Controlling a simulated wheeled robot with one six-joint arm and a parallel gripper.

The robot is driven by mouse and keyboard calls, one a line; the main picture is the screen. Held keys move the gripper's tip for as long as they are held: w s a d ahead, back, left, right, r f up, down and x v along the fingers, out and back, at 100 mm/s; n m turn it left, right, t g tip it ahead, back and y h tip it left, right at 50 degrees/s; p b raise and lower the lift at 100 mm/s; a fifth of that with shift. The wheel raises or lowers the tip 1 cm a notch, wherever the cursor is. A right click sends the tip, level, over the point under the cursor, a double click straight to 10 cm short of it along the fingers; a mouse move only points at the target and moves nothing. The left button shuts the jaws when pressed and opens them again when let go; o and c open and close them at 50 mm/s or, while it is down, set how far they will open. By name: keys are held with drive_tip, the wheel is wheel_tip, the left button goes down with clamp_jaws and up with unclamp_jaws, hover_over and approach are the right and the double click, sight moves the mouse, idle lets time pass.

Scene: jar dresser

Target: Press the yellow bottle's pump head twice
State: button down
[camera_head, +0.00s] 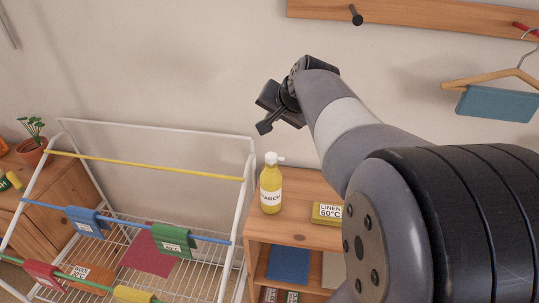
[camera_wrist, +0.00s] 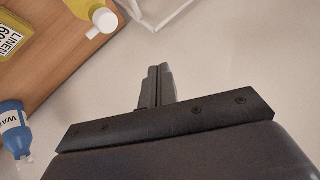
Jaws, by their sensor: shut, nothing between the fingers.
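The yellow bottle (camera_head: 271,191) stands upright on top of the wooden dresser, near its left edge. Its white pump head (camera_head: 272,159) has a short nozzle pointing right. In the wrist view the yellow bottle (camera_wrist: 84,8) is at the top, cut by the frame edge, with its white pump head (camera_wrist: 104,22) seen from above. My gripper (camera_head: 264,127) is raised above the bottle, with a gap between it and the pump head. In the wrist view my gripper's fingers (camera_wrist: 158,72) are together and empty, with the pump head up and to the left of them.
A yellow linen box (camera_head: 328,212) sits right of the bottle on the dresser top (camera_head: 300,187). A white drying rack (camera_head: 245,190) with coloured cloths stands to the left. A blue bottle (camera_wrist: 14,128) shows in the wrist view. A hanger (camera_head: 490,76) hangs at the right.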

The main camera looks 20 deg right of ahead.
sight(270, 154)
drive_tip(key=shift+f, duration=0.15)
wheel_tip(270, 154, down, 8)
drive_tip(key=b, duration=0.7)
drive_tip(key=shift+f, duration=0.25)
idle(1.4)
drive_tip(key=shift+f+b, duration=0.4)
drive_tip(key=shift+b, duration=0.1)
drive_tip(key=shift+f+b, duration=0.7)
drive_tip(key=shift+f, duration=0.2)
idle(0.6)
idle(0.4)
drive_tip(key=shift+r+p, duration=1)
drive_tip(key=shift+r, duration=0.3)
drive_tip(key=shift+r+p, duration=2.05)
drive_tip(key=shift+r, duration=0.5)
